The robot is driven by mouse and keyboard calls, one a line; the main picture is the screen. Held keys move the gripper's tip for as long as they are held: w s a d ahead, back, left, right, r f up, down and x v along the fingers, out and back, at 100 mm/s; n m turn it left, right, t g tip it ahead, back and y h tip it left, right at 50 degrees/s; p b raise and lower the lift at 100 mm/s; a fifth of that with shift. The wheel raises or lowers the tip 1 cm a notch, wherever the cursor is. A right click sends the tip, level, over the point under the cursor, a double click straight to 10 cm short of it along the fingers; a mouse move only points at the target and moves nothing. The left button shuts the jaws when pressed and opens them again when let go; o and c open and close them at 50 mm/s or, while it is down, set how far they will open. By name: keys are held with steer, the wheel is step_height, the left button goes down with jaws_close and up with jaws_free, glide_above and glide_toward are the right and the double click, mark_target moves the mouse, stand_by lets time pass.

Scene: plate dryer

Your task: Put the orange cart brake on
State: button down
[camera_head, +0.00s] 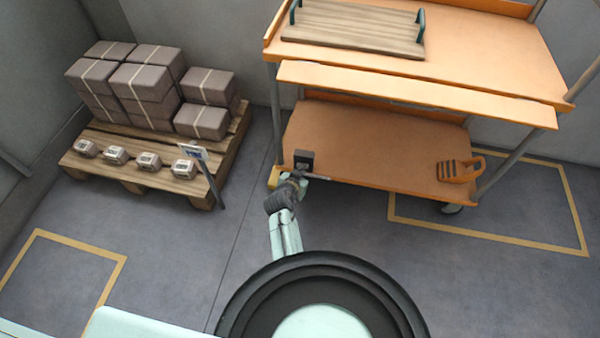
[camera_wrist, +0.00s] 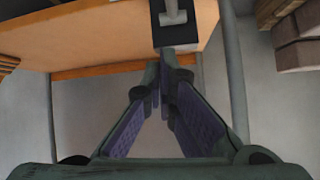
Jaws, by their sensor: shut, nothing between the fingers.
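The orange cart (camera_head: 375,150) stands at the right, with an upper deck and a lower shelf. A black block (camera_head: 303,158) sits at the lower shelf's front left corner. In the wrist view this block (camera_wrist: 174,38) carries a grey T-shaped lever (camera_wrist: 172,16), probably the brake. A yellow part (camera_head: 274,177) shows at the cart's front left foot. My gripper (camera_head: 298,177) is at that corner, just in front of the block. In the wrist view my gripper (camera_wrist: 167,72) has its fingertips together and empty, just below the block; contact cannot be told.
A wooden tray (camera_head: 355,27) with dark handles lies on the upper deck. An orange item (camera_head: 460,171) sits on the lower shelf's right. A pallet (camera_head: 150,180) with several boxes and a signpost (camera_head: 208,178) stand left. Floor between pallet and cart is clear.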

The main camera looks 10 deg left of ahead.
steer(key=s+f+b, duration=0.1)
steer(key=s+f, duration=0.1)
steer(key=s, duration=0.6)
steer(key=shift+a+f, duration=0.35)
steer(key=shift+f, duration=0.05)
